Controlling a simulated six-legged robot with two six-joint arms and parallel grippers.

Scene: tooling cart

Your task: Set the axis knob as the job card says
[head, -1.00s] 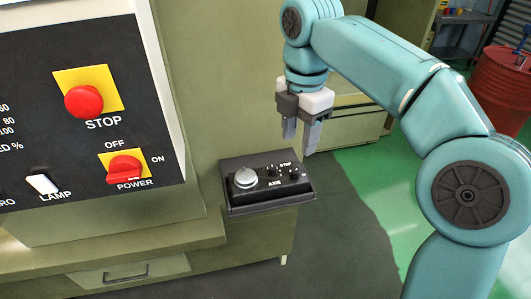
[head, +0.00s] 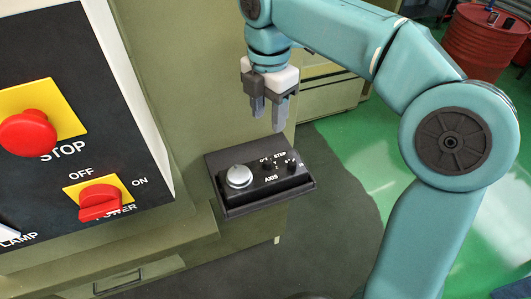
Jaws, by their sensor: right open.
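A small black pendant box (head: 258,190) marked AXIS and STEP sits on a ledge of the olive machine, in the middle of the head view. A silver round wheel (head: 239,176) is on its left part. Small black knobs stand to its right; one knob (head: 292,166) is near the right end. Their pointer settings are too small to read. My right gripper (head: 268,116) hangs above and behind the box, fingers down, open and empty, apart from the knobs. My left gripper does not show. No job card is seen.
The machine's control panel fills the left side, with a red STOP button (head: 27,133) on a yellow plate and a red POWER switch (head: 100,202). A red barrel (head: 485,43) stands far right. Green and dark floor lies open beyond the box.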

